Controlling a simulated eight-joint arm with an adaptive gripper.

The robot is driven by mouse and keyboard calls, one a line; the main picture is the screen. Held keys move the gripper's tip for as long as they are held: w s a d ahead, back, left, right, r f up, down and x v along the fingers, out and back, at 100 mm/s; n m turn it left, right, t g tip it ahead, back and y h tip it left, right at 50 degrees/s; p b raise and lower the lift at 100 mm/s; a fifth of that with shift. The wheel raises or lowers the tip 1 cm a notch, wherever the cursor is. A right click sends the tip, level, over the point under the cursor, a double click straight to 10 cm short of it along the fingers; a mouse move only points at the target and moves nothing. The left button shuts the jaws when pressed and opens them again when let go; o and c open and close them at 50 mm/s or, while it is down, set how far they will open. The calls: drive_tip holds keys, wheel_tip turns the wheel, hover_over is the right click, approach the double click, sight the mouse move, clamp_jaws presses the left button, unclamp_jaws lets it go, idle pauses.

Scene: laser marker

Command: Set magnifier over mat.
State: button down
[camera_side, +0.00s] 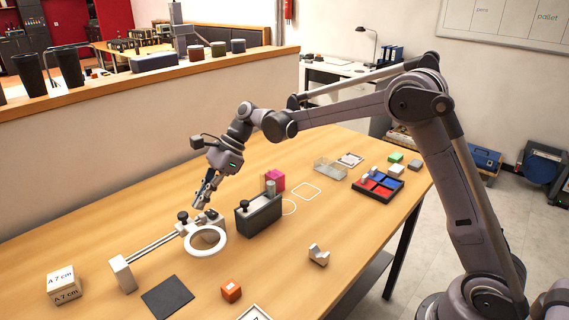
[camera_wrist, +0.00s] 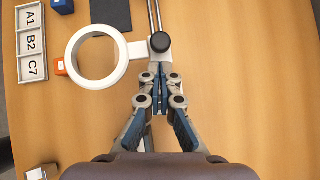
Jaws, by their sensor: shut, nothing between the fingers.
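The magnifier is a white ring (camera_side: 205,241) on a carriage with a black knob (camera_side: 182,216), on a two-rod rail (camera_side: 150,244). The ring also shows in the wrist view (camera_wrist: 96,57), with its knob (camera_wrist: 160,43) to its right. The dark square mat (camera_side: 168,297) lies flat on the table, in front of the rail and to the left of the ring. It is partly cut off at the top of the wrist view (camera_wrist: 110,20). The ring is beside the mat, not above it. My gripper (camera_wrist: 159,82) is shut and empty, its tips close behind the knob; contact is unclear.
A dark grey box (camera_side: 259,217) with a black knob stands right of the ring. An orange cube (camera_side: 231,291) and a grey notched block (camera_side: 319,255) lie in front. A cream block (camera_side: 63,284) marked "A 7 cm" stands at left. A sectioned tray (camera_side: 378,186) sits farther right.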

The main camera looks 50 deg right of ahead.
drive_tip(key=shift+w+a+f, duration=0.1)
drive_tip(key=shift+a+f, duration=0.05)
drive_tip(key=shift+a, duration=0.5)
drive_tip(key=shift+a, duration=0.15)
drive_tip(key=a, duration=1.2)
drive_tip(key=shift+d, duration=0.1)
drive_tip(key=d+f+v, duration=0.1)
drive_tip(key=v, duration=1.2)
drive_tip(key=shift+d+f, duration=0.25)
drive_tip(key=shift+d, duration=0.2)
